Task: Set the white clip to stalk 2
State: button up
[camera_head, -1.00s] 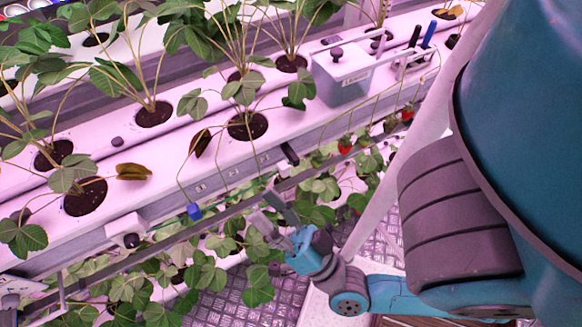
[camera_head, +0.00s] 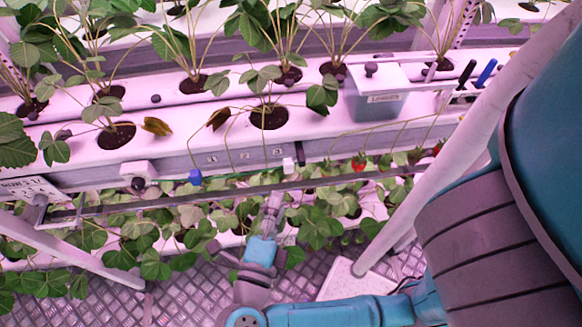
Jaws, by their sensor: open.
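The white clip (camera_head: 288,163) appears as a small white block at the gutter's front edge, right of label 3, beside a dark clip (camera_head: 300,152). Thin stalks hang over the gutter front by labels 1, 2 and 3. Stalk 2 (camera_head: 229,143) hangs near label 2 (camera_head: 245,157), between the other two. A blue clip (camera_head: 195,176) sits at the lower end of the left stalk. My gripper (camera_head: 274,197) is just below the white clip, pointing up at the rail. It looks empty; its finger gap is hard to see from here.
A dark rail (camera_head: 180,197) runs along below the gutter (camera_head: 180,165). A white box with a dark knob (camera_head: 138,170) is on the gutter front at left. A lidded bin (camera_head: 375,103) stands at right. Leaves and a strawberry (camera_head: 358,163) hang close by.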

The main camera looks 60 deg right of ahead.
aim_at(287, 172)
jog(key=shift+x, duration=5.3)
grip_shut()
